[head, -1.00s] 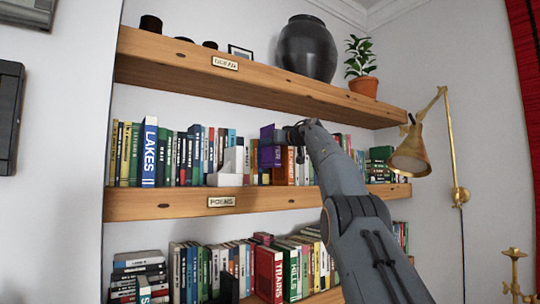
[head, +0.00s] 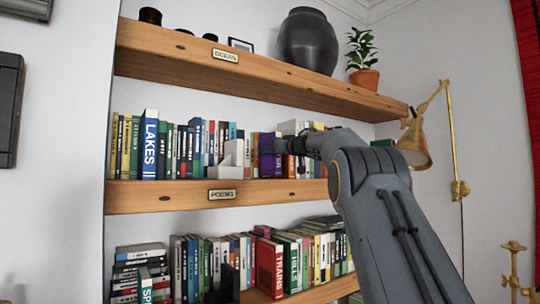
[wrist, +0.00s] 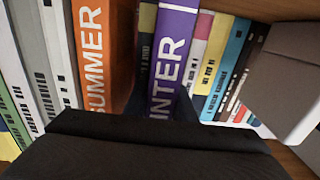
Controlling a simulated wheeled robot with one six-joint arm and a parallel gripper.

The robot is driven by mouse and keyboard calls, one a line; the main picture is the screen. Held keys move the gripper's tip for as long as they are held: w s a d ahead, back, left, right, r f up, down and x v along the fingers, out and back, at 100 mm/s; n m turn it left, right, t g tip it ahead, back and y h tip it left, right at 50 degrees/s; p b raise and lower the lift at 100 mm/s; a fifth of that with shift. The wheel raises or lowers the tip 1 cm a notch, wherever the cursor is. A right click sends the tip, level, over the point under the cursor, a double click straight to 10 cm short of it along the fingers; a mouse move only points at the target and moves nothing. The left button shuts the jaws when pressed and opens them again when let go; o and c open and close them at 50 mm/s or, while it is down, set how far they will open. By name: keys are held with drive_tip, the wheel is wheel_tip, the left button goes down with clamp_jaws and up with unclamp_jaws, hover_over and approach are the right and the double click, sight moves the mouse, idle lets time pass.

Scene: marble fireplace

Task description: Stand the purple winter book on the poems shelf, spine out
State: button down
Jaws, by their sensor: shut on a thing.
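The purple winter book (head: 267,158) is upright in the row on the poems shelf (head: 150,196), which bears a POEMS plate (head: 222,194). In the wrist view the purple book (wrist: 174,50) shows its spine with "INTER" readable, facing out toward me. My gripper (head: 279,146) is shut on the book at its spine side. In the wrist view my dark gripper (wrist: 172,112) covers the lower end of the spine. The book's foot is hidden in the wrist view.
A white bookend (head: 233,158) stands to the left on the same shelf; it looks grey in the wrist view (wrist: 290,75). Other books fill the row on both sides. The ocean shelf (head: 150,62) is above, and a brass lamp (head: 415,145) juts out at the right.

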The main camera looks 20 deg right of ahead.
drive_tip(key=shift+w+f, duration=0.15)
drive_tip(key=shift+f, duration=0.3)
drive_tip(key=shift+f, duration=0.15)
drive_tip(key=c, duration=1.5)
unclamp_jaws()
drive_tip(key=b+v, duration=0.5)
drive_tip(key=v, duration=0.7)
